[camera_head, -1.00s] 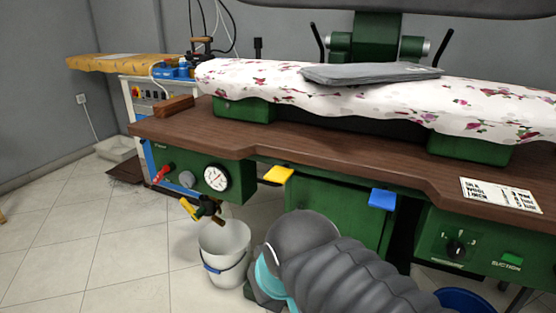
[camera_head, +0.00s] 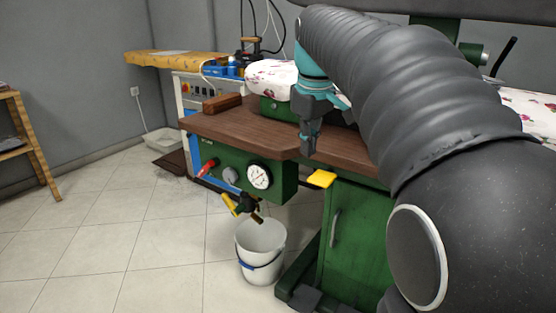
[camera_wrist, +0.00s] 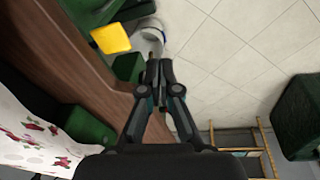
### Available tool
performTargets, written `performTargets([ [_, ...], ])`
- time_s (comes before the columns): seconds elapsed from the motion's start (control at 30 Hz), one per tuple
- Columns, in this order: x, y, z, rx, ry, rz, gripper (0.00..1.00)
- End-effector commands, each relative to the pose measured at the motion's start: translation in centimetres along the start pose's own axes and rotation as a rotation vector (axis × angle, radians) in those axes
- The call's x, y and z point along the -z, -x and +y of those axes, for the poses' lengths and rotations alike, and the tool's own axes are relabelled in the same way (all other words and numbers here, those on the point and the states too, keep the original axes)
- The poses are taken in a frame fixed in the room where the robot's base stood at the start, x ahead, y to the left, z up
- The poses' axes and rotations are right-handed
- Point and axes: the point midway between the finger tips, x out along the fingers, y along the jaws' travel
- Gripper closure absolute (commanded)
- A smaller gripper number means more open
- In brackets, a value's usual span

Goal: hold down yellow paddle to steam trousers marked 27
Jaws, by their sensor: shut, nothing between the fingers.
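The yellow paddle (camera_head: 321,178) sticks out from under the front edge of the brown worktop (camera_head: 235,127). It also shows in the upper left of the wrist view (camera_wrist: 110,39). My gripper (camera_head: 308,151) is shut and empty, pointing down above and slightly left of the paddle, apart from it. In the wrist view the closed fingertips (camera_wrist: 160,66) are to the right of and below the paddle. The floral pressing board (camera_head: 270,76) is partly hidden behind my arm. The grey trousers are hidden now, and no number 27 is readable.
A white bucket (camera_head: 261,243) stands on the floor below the gauge panel (camera_head: 258,176). A green door with a handle (camera_head: 345,235) is under the worktop. A wooden shelf (camera_head: 30,135) stands at the left. The tiled floor at front left is clear.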

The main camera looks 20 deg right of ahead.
Motion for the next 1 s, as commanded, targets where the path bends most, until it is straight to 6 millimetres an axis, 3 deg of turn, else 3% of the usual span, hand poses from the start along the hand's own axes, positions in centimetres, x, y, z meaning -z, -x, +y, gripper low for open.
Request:
performTargets([
  [0.03, 1.1, 0.1, 1.6, 0.011, 0.023, -0.02, 1.0],
  [0.2, 3.5, 0.4, 6.2, 0.054, 0.12, -0.077, 1.0],
  [0.4, 4.8, 0.1, 10.0, 0.1, 0.207, -0.12, 1.0],
  [0.6, 5.1, -0.2, 11.5, 0.122, 0.246, -0.136, 1.0],
  [1.0, 5.1, -0.3, 11.5, 0.123, 0.25, -0.137, 1.0],
])
